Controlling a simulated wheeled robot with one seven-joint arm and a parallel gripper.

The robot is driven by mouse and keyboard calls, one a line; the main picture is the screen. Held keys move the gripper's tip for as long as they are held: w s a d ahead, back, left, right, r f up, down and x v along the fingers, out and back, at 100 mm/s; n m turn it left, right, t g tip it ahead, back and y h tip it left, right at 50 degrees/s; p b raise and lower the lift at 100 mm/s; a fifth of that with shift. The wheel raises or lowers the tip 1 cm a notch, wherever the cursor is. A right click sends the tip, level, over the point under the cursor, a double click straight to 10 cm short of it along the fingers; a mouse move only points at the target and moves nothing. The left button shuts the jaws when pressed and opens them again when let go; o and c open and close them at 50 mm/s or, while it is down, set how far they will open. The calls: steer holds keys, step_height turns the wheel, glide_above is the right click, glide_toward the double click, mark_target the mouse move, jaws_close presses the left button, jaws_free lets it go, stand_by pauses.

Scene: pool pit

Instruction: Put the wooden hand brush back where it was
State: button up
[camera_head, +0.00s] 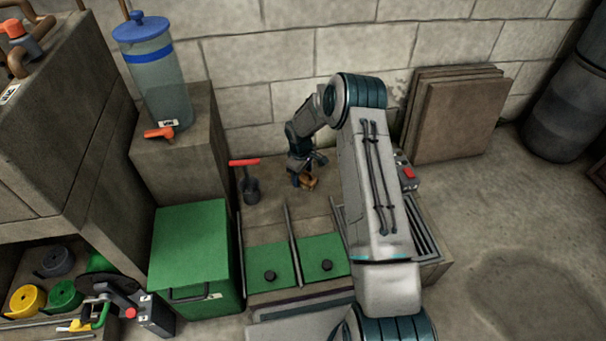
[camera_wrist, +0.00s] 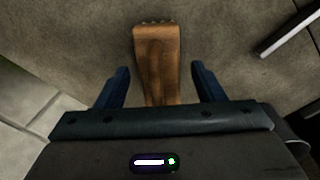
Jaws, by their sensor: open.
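The wooden hand brush (camera_wrist: 156,55) lies on a brown-grey surface in the wrist view. Its brown wooden body runs lengthwise between my two fingers, with a gap on each side. Its near end is hidden behind my gripper's body. My gripper (camera_wrist: 160,88) is open around the brush and does not visibly touch it. In the head view, my gripper (camera_head: 306,171) is low over the back of the low bench, and a small part of the brush (camera_head: 311,184) shows under it.
A red-handled dark tool (camera_head: 250,185) stands left of my gripper. Metal rails and green panels (camera_head: 268,262) lie in front. A green box (camera_head: 190,250) and a blue-lidded canister (camera_head: 155,75) stand left. Brown boards (camera_head: 460,115) lean on the wall at right. Floor at right is clear.

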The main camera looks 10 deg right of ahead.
step_height(320, 180, up, 12)
steer(key=p, duration=0.5)
step_height(320, 180, up, 9)
steer(key=m, duration=0.1)
glide_above(301, 178)
steer(key=s, duration=0.4)
steer(key=s+r+m, duration=0.3)
steer(key=s+r, duration=0.7)
steer(key=s+r+m, duration=0.2)
steer(key=s+r, duration=0.1)
steer(key=s, duration=0.7)
steer(key=s+r+m, duration=0.3)
steer(key=s, duration=0.8)
steer(key=shift+s+d+r+t+y, duration=0.3)
steer(key=shift+r, duration=0.05)
